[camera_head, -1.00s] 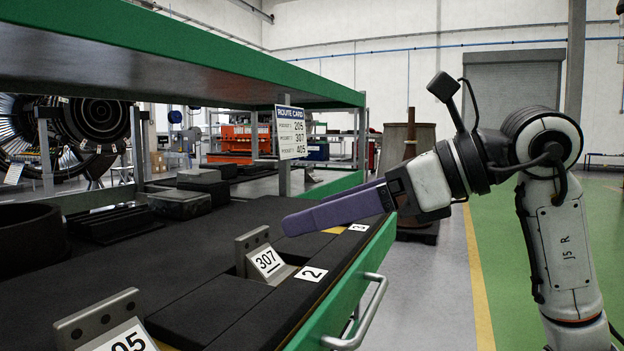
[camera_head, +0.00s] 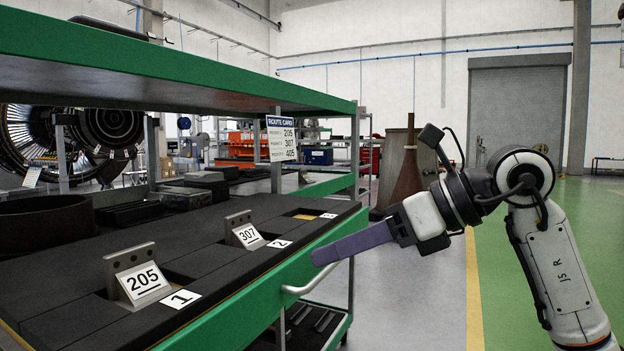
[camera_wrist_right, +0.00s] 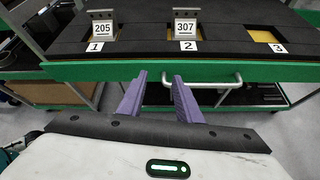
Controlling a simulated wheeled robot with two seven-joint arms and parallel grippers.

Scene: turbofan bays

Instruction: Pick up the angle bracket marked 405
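No bracket marked 405 shows; that number appears only on the route card (camera_head: 281,139), as its bottom line. A grey angle bracket marked 205 (camera_head: 140,276) stands by label 1, and one marked 307 (camera_head: 243,231) by label 2. They also show in the right wrist view, 205 (camera_wrist_right: 102,24) and 307 (camera_wrist_right: 185,26). The pocket by label 3 (camera_wrist_right: 264,37) holds no bracket and shows a yellow floor. My right gripper (camera_head: 316,257) has purple fingers. In the right wrist view (camera_wrist_right: 158,92) they are apart and empty, short of the bench front. My left gripper is out of view.
The bench's dark foam top (camera_head: 70,295) has a green front edge with a metal handle (camera_head: 318,277). A green shelf (camera_head: 180,75) overhangs it. Dark blocks and a round ring (camera_head: 45,222) sit further back. Open floor (camera_head: 420,290) lies right of the bench.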

